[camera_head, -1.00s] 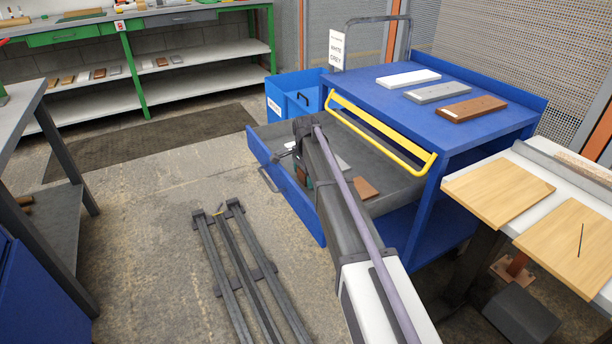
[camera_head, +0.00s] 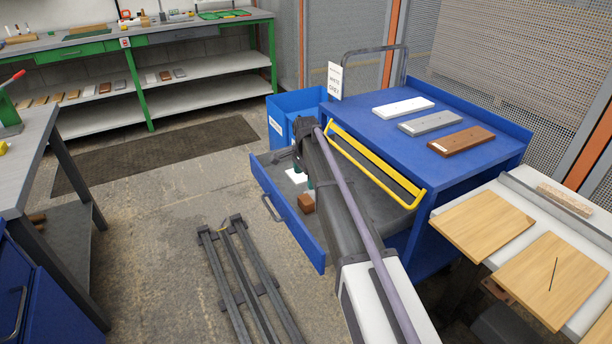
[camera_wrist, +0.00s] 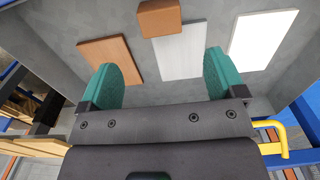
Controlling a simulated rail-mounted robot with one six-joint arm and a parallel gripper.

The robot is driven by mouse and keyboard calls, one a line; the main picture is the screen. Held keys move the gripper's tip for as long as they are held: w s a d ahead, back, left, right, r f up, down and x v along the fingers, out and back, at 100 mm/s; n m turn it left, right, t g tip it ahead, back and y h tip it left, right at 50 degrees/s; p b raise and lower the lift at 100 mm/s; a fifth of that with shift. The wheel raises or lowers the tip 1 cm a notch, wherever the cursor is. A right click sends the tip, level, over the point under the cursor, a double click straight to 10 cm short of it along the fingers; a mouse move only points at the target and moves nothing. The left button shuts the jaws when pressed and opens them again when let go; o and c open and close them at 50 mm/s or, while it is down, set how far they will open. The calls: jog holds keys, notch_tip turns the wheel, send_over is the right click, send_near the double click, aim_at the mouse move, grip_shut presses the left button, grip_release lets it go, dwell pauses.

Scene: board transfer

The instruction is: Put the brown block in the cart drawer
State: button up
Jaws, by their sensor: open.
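The brown block (camera_head: 306,203) is inside the open cart drawer (camera_head: 372,200), near its front wall. In the wrist view the block (camera_wrist: 159,18) overlaps the end of a grey board (camera_wrist: 180,52); I cannot tell if it rests on it. A brown board (camera_wrist: 110,58) and a white board (camera_wrist: 262,45) lie on either side. My gripper (camera_wrist: 162,78) is open and empty, its teal fingers apart and clear of the block. In the head view my arm hides most of the gripper and part of the drawer.
The blue cart top (camera_head: 365,115) holds a white, a grey and a brown board. A yellow handle (camera_head: 375,165) crosses above the drawer. A blue bin (camera_head: 285,125) stands behind it. A table with wooden boards (camera_head: 485,222) is at the right. Floor at left is open.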

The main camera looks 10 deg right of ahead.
jog(key=s+a+n, duration=0.1)
jog(key=s+n, duration=1.4)
jog(key=s, duration=2)
notch_tip(320, 180, up, 19)
jog(key=p, duration=1.8)
jog(key=shift+w+a+f, duration=0.15)
jog(key=shift+w+a, duration=0.05)
jog(key=shift+w, duration=0.05)
jog(key=shift+c, duration=0.2)
